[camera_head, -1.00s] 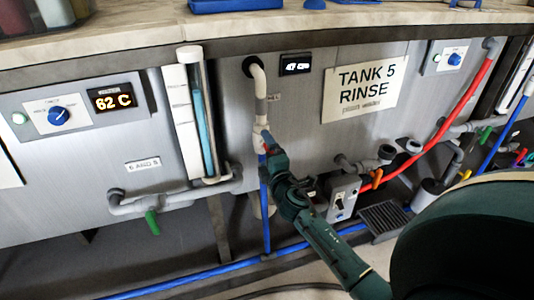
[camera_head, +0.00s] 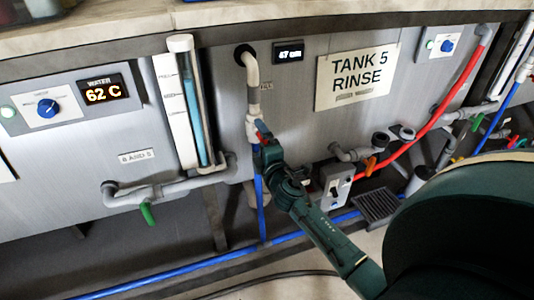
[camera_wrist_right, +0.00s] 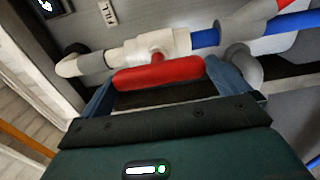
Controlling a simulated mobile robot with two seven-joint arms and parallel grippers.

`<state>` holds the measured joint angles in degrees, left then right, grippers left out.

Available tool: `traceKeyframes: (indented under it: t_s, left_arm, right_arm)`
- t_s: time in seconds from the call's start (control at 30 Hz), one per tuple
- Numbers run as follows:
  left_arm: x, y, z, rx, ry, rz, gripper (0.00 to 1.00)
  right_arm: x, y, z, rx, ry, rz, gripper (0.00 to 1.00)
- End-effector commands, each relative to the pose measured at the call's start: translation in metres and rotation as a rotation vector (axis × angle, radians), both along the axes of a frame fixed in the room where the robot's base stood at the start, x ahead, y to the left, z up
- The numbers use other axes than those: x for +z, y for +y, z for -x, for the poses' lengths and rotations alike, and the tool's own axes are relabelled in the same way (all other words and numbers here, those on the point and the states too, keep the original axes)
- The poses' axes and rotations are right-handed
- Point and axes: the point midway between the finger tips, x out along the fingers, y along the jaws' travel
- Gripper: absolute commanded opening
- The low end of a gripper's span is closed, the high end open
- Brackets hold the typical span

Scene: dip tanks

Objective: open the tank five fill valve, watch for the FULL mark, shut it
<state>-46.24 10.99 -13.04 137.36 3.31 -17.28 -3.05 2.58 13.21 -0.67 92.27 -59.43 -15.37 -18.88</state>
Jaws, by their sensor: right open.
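The fill valve's red handle (camera_wrist_right: 158,74) lies alongside the white pipe fitting (camera_wrist_right: 150,47) in the right wrist view. In the head view the white fill pipe (camera_head: 252,75) drops from the tank panel beside the TANK 5 RINSE sign (camera_head: 357,77). My right gripper (camera_head: 262,134) is at the valve; its open fingers (camera_wrist_right: 160,85) stand at either end of the handle. Contact cannot be told. A sight tube (camera_head: 194,105) holds blue liquid, its top near the upper scale mark; the lettering is too blurred to read. A display (camera_head: 289,52) seems to read 47 cm. My left gripper is not in view.
Left are a 62 C display (camera_head: 104,93), a blue knob (camera_head: 47,108) and a green-handled drain valve (camera_head: 147,214). Right of my forearm are a switch box (camera_head: 336,186), a red hose (camera_head: 433,130) and a floor grate (camera_head: 378,207). A blue pipe (camera_head: 180,270) runs low along the floor.

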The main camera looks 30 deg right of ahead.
Motion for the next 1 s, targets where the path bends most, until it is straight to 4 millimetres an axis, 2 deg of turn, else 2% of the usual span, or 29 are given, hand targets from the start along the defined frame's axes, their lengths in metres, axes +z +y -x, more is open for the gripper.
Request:
traceKeyframes:
  t_s: [0.17, 0.4, 0.53, 0.73, 1.0]
  left_arm:
    - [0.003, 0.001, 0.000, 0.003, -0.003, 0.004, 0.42]
    - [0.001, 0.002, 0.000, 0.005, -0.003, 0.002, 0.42]
    - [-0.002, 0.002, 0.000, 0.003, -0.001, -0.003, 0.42]
    - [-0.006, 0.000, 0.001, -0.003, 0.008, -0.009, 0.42]
    - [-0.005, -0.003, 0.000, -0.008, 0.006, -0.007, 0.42]
  right_arm:
    - [-0.001, 0.007, 0.030, 0.000, 0.002, -0.003, 1.00]
    - [-0.002, 0.020, 0.083, -0.001, 0.004, -0.001, 1.00]
    - [-0.002, 0.025, 0.105, -0.002, 0.003, -0.001, 1.00]
    - [-0.001, 0.029, 0.122, -0.001, 0.001, 0.001, 1.00]
    - [0.000, 0.030, 0.124, 0.000, 0.001, 0.002, 1.00]
